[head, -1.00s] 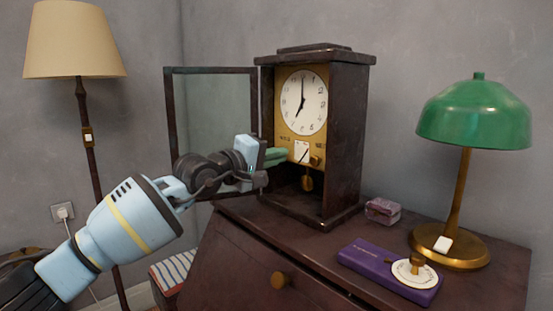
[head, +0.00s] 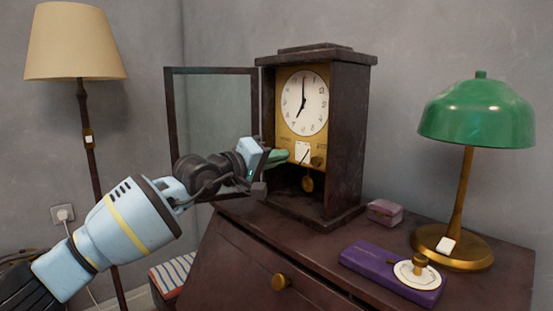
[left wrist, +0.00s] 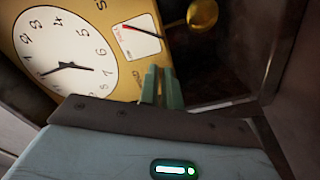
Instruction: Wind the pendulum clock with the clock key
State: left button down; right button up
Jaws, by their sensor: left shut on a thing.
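The pendulum clock (head: 345,130) stands upright on the dresser with its glass door (head: 212,110) swung open to the left. Its white dial (head: 303,102) also shows in the left wrist view (left wrist: 65,50). Below it are a white card (head: 302,152), a brass oval piece (head: 317,161) and the pendulum bob (head: 307,184). My left gripper (head: 280,156) is at the open clock front, left of the card. Its green fingers (left wrist: 160,86) are close together on something small that I cannot make out. I cannot pick out the clock key for certain. My right gripper is not in view.
The dresser top (head: 340,235) holds a small pink box (head: 384,213), a purple case (head: 372,263) with a white disc (head: 403,275) bearing a brass knob, and a green lamp (head: 477,112). A floor lamp (head: 75,45) stands left. The open door is close behind my left arm.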

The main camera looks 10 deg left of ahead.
pick_arm(q)
jog(key=c, duration=1.6)
grip_release()
jog(key=shift+a, duration=0.1)
jog(key=v, duration=0.7)
jog(key=shift+s+a, duration=0.15)
jog(key=shift+s, duration=0.2)
